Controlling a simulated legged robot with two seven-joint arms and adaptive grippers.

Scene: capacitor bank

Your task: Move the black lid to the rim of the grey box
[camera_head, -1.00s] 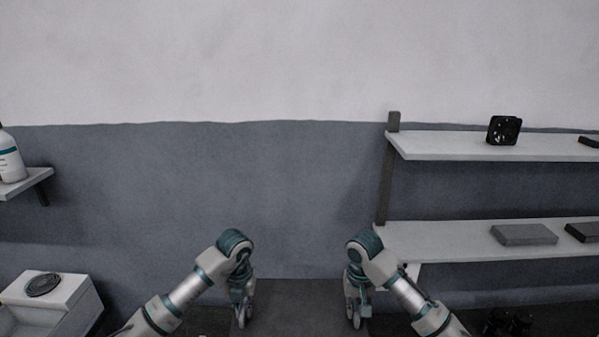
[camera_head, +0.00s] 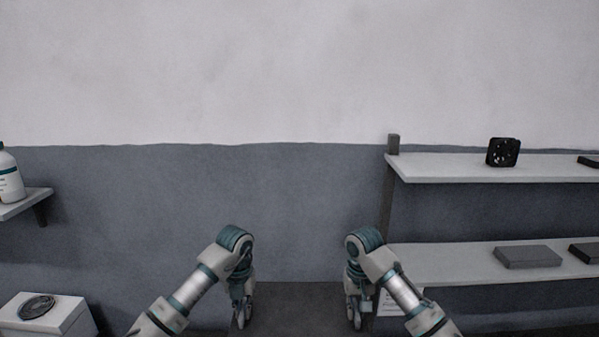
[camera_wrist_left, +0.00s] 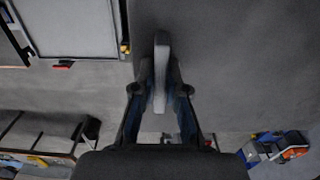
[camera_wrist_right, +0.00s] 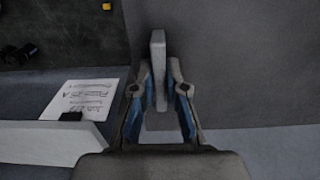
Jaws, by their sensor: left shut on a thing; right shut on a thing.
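A wide dark flat panel (camera_head: 293,305), which looks like the black lid, spans level between my two grippers at the bottom of the head view. My left gripper (camera_head: 241,316) is at its left side and my right gripper (camera_head: 355,316) at its right side. In the left wrist view the fingers are shut on an upright grey strip (camera_wrist_left: 161,65), apparently the lid's grip. In the right wrist view the fingers are shut on a similar strip (camera_wrist_right: 158,60). The lid's near part is cut off by the frame. I cannot identify the grey box for sure.
A two-level shelf stands at the right, with a black fan (camera_head: 503,152) above and a grey slab (camera_head: 528,256) below. At the left are a bottle (camera_head: 10,178) and a white box (camera_head: 55,315) bearing a black round thing.

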